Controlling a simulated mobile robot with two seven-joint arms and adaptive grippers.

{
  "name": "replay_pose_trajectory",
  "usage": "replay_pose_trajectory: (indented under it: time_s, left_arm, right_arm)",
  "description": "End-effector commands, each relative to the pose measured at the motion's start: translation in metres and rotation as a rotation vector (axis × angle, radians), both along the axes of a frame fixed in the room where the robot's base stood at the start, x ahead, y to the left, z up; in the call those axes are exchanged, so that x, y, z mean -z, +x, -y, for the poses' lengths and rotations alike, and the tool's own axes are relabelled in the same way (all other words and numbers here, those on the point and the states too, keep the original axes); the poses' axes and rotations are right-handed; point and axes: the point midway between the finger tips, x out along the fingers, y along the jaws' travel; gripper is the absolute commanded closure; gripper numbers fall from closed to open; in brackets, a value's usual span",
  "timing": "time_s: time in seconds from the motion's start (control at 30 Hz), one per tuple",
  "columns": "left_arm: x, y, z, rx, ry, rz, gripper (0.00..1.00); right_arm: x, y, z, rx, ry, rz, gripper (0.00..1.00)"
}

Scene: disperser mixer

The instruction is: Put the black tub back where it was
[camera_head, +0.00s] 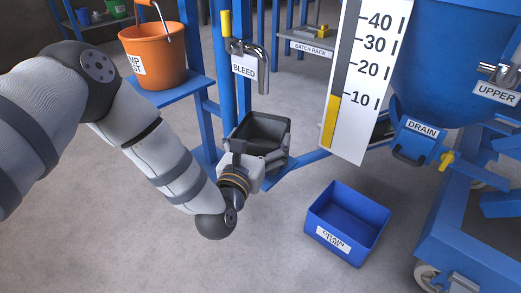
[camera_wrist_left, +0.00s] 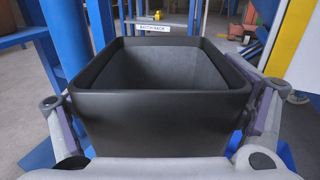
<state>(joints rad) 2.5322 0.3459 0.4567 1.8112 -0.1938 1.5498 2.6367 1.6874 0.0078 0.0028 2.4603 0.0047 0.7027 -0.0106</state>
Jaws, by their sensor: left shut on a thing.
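The black tub (camera_head: 264,128) is an open, empty-looking box below the metal bleed spout in the head view. In the left wrist view the black tub (camera_wrist_left: 160,118) fills the middle, upright, with its open top visible. My left gripper (camera_head: 262,165) is shut on the black tub from the near side. In the left wrist view its fingers (camera_wrist_left: 165,135) lie along the tub's left and right walls. The tub's underside is hidden, so I cannot tell whether it rests on the blue support. My right gripper is not in view.
The bleed spout (camera_head: 262,70) hangs just above the tub. An orange bucket (camera_head: 155,55) stands on a blue shelf at the left. A blue bin (camera_head: 347,222) sits on the floor at the right. A scale board (camera_head: 350,110) and blue tank (camera_head: 450,60) stand to the right.

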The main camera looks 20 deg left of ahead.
Motion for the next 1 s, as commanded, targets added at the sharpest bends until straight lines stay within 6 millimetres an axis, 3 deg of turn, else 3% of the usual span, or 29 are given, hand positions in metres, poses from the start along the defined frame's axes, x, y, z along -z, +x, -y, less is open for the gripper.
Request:
replay_pose_trajectory:
  time_s: [0.03,0.07,0.4,0.43,0.47,0.87,1.0]
  left_arm:
    - [0.015,0.001,0.000,0.001,0.002,-0.001,0.63]
    - [0.018,0.001,0.001,0.001,0.001,0.000,0.63]
    - [0.020,0.000,0.000,-0.001,-0.001,0.000,0.63]
    - [0.021,0.000,0.000,-0.001,-0.001,-0.002,0.07]
    - [0.020,0.000,0.000,0.000,0.000,-0.001,0.00]
    - [0.013,-0.001,0.000,0.001,0.000,0.001,0.00]
    - [0.013,-0.033,0.001,-0.001,-0.001,-0.004,0.00]
  right_arm:
    - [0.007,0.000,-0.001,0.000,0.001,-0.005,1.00]
    - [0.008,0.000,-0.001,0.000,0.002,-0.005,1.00]
    - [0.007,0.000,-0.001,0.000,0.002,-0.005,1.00]
    - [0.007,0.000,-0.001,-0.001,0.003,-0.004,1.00]
    - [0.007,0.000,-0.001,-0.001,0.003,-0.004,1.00]
    - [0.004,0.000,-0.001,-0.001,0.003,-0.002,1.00]
    - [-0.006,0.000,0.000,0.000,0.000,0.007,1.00]
